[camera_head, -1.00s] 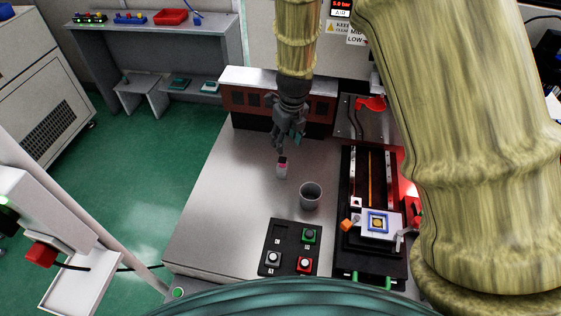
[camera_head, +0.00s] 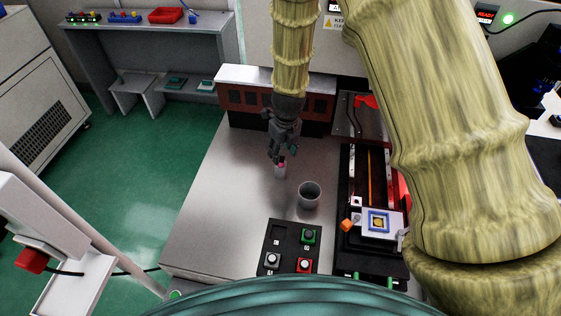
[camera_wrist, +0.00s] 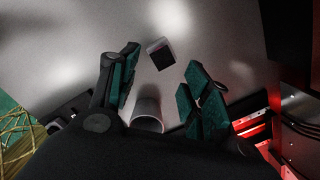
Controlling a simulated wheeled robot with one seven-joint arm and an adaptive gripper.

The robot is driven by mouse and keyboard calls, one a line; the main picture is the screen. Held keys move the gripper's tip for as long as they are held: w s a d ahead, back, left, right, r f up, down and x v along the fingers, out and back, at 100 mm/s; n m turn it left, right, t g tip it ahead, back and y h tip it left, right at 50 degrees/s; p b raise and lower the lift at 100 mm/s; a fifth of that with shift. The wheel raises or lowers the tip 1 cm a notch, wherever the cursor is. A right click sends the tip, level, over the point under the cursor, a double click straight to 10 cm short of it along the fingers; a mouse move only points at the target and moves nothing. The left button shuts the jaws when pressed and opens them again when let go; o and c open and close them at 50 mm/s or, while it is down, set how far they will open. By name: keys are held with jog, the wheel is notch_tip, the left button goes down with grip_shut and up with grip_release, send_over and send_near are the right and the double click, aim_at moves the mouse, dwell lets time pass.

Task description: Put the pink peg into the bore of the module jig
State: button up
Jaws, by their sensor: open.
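The pink peg (camera_head: 281,164) shows as a small pink top on a pale block-like body standing on the metal table. In the wrist view, a pale square piece with a dark pinkish face (camera_wrist: 161,54) lies between and just past the fingertips. My gripper (camera_head: 281,155) is open, pointing down right over the peg, and partly hides it. In the wrist view my gripper (camera_wrist: 163,60) has its fingers spread, with nothing between the pads. The module jig, seemingly the white and blue block with a yellow centre (camera_head: 379,222), sits on the black rail fixture. Its bore cannot be made out.
A grey cup (camera_head: 309,195) stands close to the right of the peg; it also shows in the wrist view (camera_wrist: 148,112). A black button panel (camera_head: 289,247) lies in front. An orange knob (camera_head: 347,225) juts beside the jig. The table's left part is clear.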

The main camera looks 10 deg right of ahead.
aim_at(281, 159)
jog(key=shift+w+f+p, duration=0.2)
jog(key=shift+f+p, duration=0.05)
jog(key=shift+f, duration=0.6)
jog(key=shift+w+f+p, duration=0.2)
jog(key=shift+f+p, duration=0.1)
jog(key=shift+f, duration=0.5)
jog(key=shift+w+f+p, duration=0.2)
jog(key=shift+f+p, duration=0.05)
jog(key=shift+f, duration=0.6)
jog(key=c, duration=1)
